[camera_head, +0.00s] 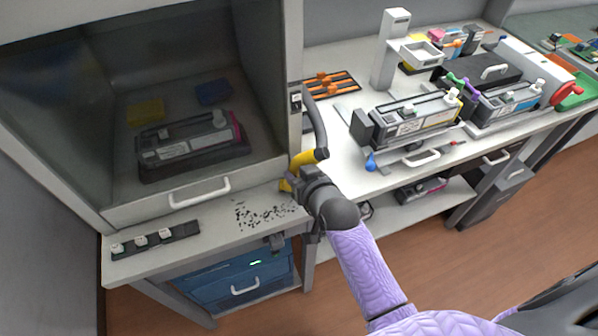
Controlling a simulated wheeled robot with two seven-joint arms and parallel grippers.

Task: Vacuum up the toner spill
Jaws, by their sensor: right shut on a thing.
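The toner spill (262,216) is a patch of black specks on the grey counter in front of the glass cabinet. My right gripper (297,184), at the end of a lavender-sleeved arm, is just right of the spill. It is shut on a yellow vacuum nozzle (303,160) with a black hose (317,125) curving up beside the cabinet's right post. The gripper hides the nozzle's lower part, so I cannot tell whether its tip touches the counter. My left gripper is out of view.
The cabinet (190,195) holds a toner cartridge (190,145) behind its glass. A dark strip with white pieces (155,239) lies left of the spill. A blue unit with a green light (240,272) sits below. More cartridges (415,118) stand on the right bench.

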